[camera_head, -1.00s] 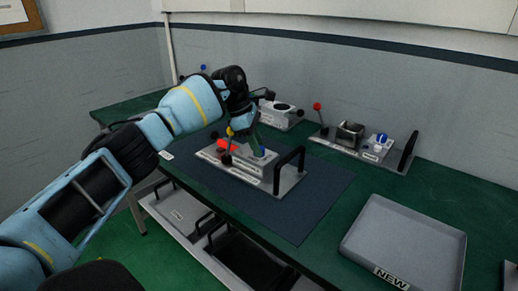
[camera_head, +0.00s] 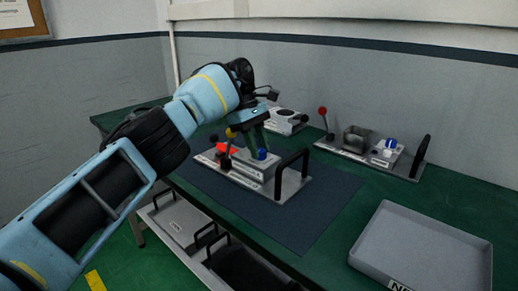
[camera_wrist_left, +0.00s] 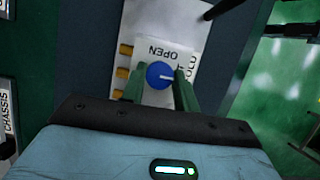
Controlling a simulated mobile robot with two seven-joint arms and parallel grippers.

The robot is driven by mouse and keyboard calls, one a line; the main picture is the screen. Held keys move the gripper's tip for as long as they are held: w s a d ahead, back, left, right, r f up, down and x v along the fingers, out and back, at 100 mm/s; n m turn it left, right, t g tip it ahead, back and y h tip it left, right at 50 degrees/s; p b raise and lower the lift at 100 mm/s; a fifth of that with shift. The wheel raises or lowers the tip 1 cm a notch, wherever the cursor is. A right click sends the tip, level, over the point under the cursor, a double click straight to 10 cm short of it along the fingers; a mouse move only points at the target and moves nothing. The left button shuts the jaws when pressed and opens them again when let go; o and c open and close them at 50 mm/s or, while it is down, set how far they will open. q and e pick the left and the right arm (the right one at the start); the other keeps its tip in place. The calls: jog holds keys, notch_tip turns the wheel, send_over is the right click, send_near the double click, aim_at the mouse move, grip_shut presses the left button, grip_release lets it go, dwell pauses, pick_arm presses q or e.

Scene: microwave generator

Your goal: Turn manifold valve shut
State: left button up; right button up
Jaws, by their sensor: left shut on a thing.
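The manifold valve is a round blue knob (camera_head: 262,154) on a light block of the module (camera_head: 292,186) on the dark mat. In the left wrist view the knob (camera_wrist_left: 157,76) has a white mark pointing right, towards a partly hidden label that seems to start "CLO". An "OPEN" label sits above the knob. My left gripper (camera_head: 257,147) reaches down over the block. Its green fingers (camera_wrist_left: 160,90) are on either side of the knob, shut on it. My right gripper is in no view.
The module has a black handle (camera_head: 293,165), a red part (camera_head: 227,149) and a yellow-topped lever. Behind stand a second module with a red-knobbed lever (camera_head: 323,112) and a grey unit (camera_head: 284,119). A grey "NEW" tray (camera_head: 425,250) lies at right. The mat's front is clear.

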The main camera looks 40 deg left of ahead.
pick_arm(q)
jog(key=shift+m, duration=0.3)
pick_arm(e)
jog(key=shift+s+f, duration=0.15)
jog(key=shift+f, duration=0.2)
pick_arm(q)
jog(key=o, duration=1)
jog(key=shift+r, duration=0.1)
